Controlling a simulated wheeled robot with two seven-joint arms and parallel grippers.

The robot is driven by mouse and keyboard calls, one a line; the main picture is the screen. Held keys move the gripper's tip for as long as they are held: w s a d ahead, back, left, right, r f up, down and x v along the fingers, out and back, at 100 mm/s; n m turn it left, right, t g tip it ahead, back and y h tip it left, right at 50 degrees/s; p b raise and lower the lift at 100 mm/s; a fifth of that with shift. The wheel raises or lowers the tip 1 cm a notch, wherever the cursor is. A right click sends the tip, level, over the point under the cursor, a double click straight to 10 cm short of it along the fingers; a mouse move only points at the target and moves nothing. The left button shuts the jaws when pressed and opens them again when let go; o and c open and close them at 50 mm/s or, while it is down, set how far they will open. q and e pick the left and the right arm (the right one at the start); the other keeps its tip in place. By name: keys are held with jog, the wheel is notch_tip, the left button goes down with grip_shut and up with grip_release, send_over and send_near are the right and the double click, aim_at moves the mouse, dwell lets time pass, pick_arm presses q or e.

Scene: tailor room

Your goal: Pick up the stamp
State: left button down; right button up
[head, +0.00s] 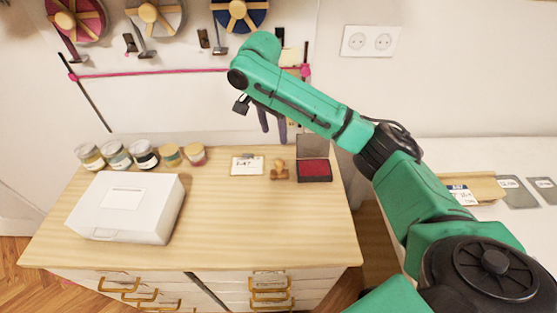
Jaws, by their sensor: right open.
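The stamp (279,171) is a small light-brown wooden piece with a rounded top. It stands upright on the wooden desk top, between a small white card (247,166) and an open ink pad (314,171) with a red surface. My right gripper (273,135) hangs from the green arm, with its dark fingers pointing down. In the picture it shows just above the stamp, apart from it; its exact height is hard to tell. Its fingers are open with nothing between them. My left gripper is not in view.
A white box (122,206) sits at the left of the desk (240,230). Several small jars (117,154) stand in a row behind it. The desk's front middle is clear. Thread spools hang on the wall above, and a white table (500,213) with cards is at the right.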

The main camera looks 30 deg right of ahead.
aim_at(279, 161)
jog(key=f, duration=0.2)
jog(key=s+f, duration=0.1)
jog(key=f, duration=0.3)
jog(key=shift+s+d+f+p, duration=0.15)
jog(key=shift+s+f+p, duration=0.15)
jog(key=shift+f+p, duration=0.1)
jog(key=f, duration=0.1)
jog(key=f+p, duration=0.1)
jog(key=f, duration=0.1)
jog(key=d+f, duration=0.1)
jog(key=f, duration=0.1)
jog(key=shift+w+f+p, duration=0.25)
jog(key=shift+w+p, duration=0.1)
jog(key=shift+f, duration=0.25)
jog(key=shift+c, duration=0.3)
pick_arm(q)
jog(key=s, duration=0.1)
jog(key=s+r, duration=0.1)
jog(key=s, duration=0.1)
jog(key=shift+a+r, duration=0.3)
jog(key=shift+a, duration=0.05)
pick_arm(e)
grip_shut()
